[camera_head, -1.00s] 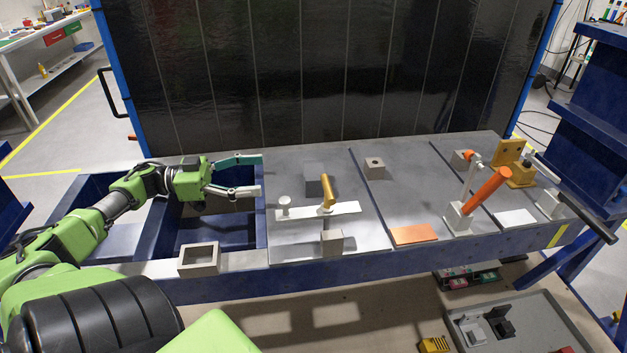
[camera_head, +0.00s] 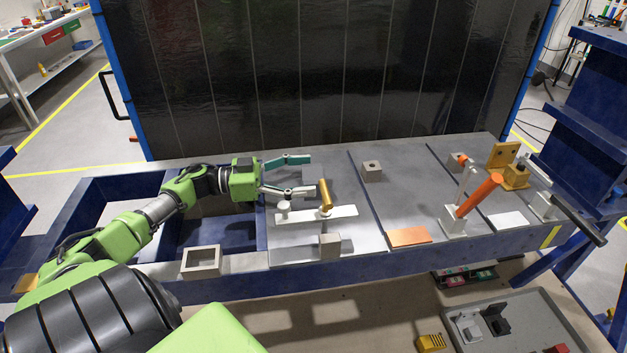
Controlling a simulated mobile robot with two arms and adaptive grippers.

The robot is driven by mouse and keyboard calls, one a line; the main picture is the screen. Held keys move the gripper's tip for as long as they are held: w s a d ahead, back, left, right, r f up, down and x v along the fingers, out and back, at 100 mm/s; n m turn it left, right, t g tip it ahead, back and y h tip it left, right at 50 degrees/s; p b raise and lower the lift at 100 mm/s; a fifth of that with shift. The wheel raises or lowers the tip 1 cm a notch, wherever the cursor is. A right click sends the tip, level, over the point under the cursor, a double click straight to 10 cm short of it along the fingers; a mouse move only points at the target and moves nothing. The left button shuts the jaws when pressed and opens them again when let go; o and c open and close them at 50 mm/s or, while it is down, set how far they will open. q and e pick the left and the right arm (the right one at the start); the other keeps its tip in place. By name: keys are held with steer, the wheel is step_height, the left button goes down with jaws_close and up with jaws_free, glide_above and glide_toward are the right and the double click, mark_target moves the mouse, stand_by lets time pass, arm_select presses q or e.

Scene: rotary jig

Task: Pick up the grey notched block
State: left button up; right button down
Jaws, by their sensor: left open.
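A dark grey block (camera_head: 314,174), likely the notched one, stands on the metal plate behind the gold cylinder (camera_head: 325,194). My left gripper (camera_head: 312,174) is open, with its teal upper finger beyond the block and its grey lower finger on the near side. The block appears to lie between the fingertips; contact and the notch cannot be made out. My right gripper is not in view.
A white bar (camera_head: 345,212) with a small post and the gold cylinder lies just in front. A grey block (camera_head: 330,246) stands at the near edge and a holed block (camera_head: 372,171) to the right. An orange handle (camera_head: 480,194) rises farther right.

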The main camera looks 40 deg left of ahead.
arm_select(q)
steer(key=c, duration=1.6)
steer(key=shift+o, duration=0.2)
steer(key=shift+r, duration=0.2)
